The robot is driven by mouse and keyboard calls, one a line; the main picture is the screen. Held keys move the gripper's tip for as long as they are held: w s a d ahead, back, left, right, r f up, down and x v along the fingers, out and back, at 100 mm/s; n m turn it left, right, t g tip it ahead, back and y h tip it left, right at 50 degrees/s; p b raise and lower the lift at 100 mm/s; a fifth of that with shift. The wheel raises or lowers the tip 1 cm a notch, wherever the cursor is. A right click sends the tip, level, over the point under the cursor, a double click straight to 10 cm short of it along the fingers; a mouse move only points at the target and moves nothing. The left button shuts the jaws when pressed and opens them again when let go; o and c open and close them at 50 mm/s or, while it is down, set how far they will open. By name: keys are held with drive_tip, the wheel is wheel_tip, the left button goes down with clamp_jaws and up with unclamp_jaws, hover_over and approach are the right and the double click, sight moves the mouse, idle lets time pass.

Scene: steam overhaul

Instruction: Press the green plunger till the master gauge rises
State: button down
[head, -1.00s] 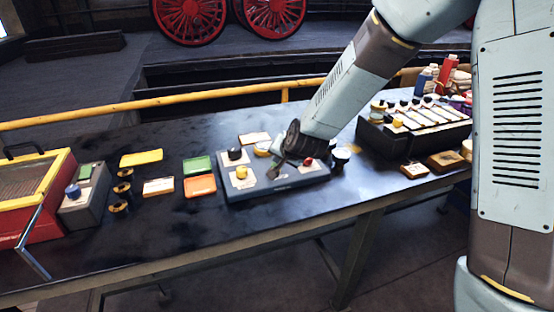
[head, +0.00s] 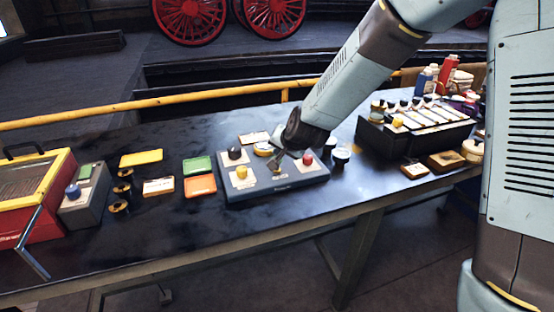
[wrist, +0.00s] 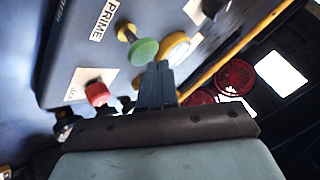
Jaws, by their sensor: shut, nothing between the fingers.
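The green plunger (wrist: 143,50) has a round green head on a brass stem and stands beside the "PRIME" label (wrist: 104,20) in the wrist view. In the head view I cannot make it out near my gripper. My gripper (wrist: 158,75) is shut and empty; its fingertips are close to the green head, and I cannot tell whether they touch it. In the head view my gripper (head: 275,163) is over the middle of the grey control box (head: 290,186). A round yellow-rimmed gauge (wrist: 175,47) is partly hidden behind the fingers; its needle is not readable.
Green (head: 197,164) and orange (head: 200,185) trays lie further left. A black rack (head: 400,140) stands at the right.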

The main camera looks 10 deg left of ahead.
drive_tip(key=shift+r, duration=0.3)
drive_tip(key=shift+a+r, duration=0.1)
drive_tip(key=shift+r, duration=2.4)
